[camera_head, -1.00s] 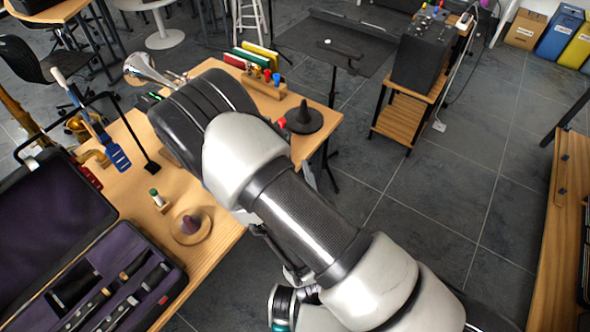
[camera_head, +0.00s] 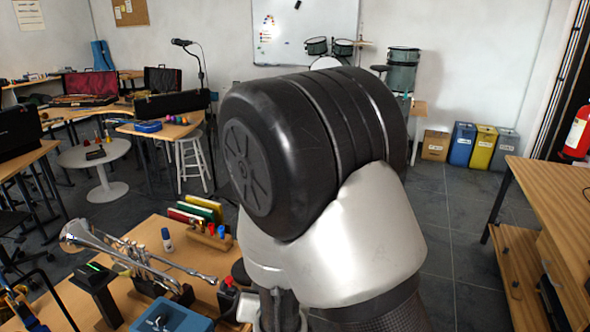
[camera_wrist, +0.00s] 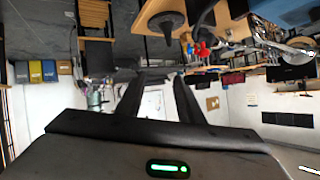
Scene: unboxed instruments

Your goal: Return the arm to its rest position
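My arm (camera_head: 340,150) rises large in the middle of the head view, with its dark joint near the camera and bent. My gripper itself is hidden in the head view. In the wrist view my gripper (camera_wrist: 156,80) shows two dark fingers standing apart. Nothing is seen between them but the room behind. The wrist picture is upside down, with the floor at the top.
A wooden table (camera_head: 215,296) at lower left bears a trumpet (camera_head: 150,262), a blue case (camera_head: 172,319) and colored books (camera_head: 200,210). A wooden bench (camera_head: 553,185) stands at right. Bins (camera_head: 482,150) stand at the back. Grey floor (camera_head: 455,235) lies clear between.

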